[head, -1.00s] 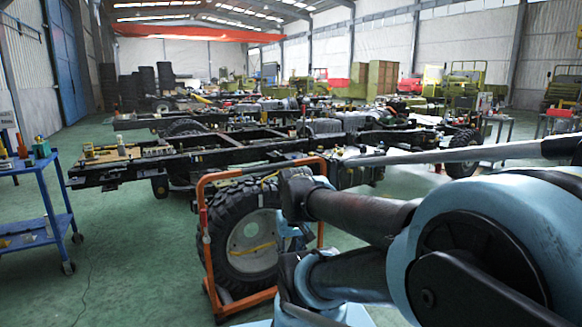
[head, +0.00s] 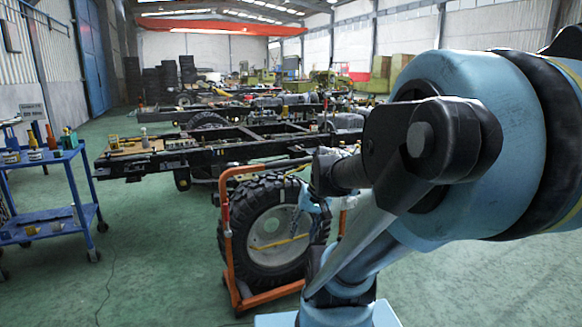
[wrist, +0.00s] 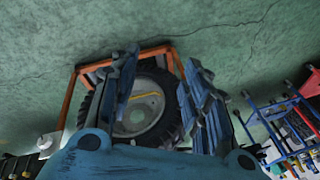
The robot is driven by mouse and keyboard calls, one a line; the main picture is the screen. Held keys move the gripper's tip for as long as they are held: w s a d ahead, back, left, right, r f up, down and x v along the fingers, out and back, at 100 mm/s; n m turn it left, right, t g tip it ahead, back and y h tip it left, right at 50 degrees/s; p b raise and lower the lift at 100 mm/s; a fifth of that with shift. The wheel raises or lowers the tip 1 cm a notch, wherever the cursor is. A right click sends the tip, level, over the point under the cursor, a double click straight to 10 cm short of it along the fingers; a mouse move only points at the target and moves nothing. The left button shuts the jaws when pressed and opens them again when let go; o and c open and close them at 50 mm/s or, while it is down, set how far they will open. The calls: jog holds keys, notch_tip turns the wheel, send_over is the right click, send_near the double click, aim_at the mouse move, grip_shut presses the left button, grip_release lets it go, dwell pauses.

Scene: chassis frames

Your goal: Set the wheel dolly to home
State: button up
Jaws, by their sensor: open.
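The wheel dolly is an orange tube frame (head: 228,240) standing on the green floor in the head view. A large black tyre (head: 238,225) with a pale rim (head: 268,240) and a yellow strap sits upright in it. In the wrist view the orange frame (wrist: 68,103) and the wheel's rim (wrist: 150,118) show behind my fingers. My gripper (wrist: 163,72) is open, its two blue fingers spread across the view of the wheel with nothing between them. In the head view my gripper (head: 310,200) overlaps the wheel's right side. Whether it touches is unclear. My arm hides the dolly's right side.
A blue cart (head: 50,195) with bottles and tools stands at the left, also in the wrist view (wrist: 275,110). A long black truck chassis (head: 215,155) lies behind the dolly. Green floor (head: 130,270) is clear between cart and dolly.

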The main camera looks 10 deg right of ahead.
jog(key=w+a+r+m+t+y, duration=0.1)
jog(key=w+a+r+m+y, duration=0.15)
jog(key=w, duration=0.85)
jog(key=m+t+y, duration=0.6)
jog(key=t+y, duration=0.1)
jog(key=t, duration=0.3)
send_near(294, 164)
jog(key=x, duration=1.1)
jog(key=shift+w+a, duration=0.2)
grip_shut()
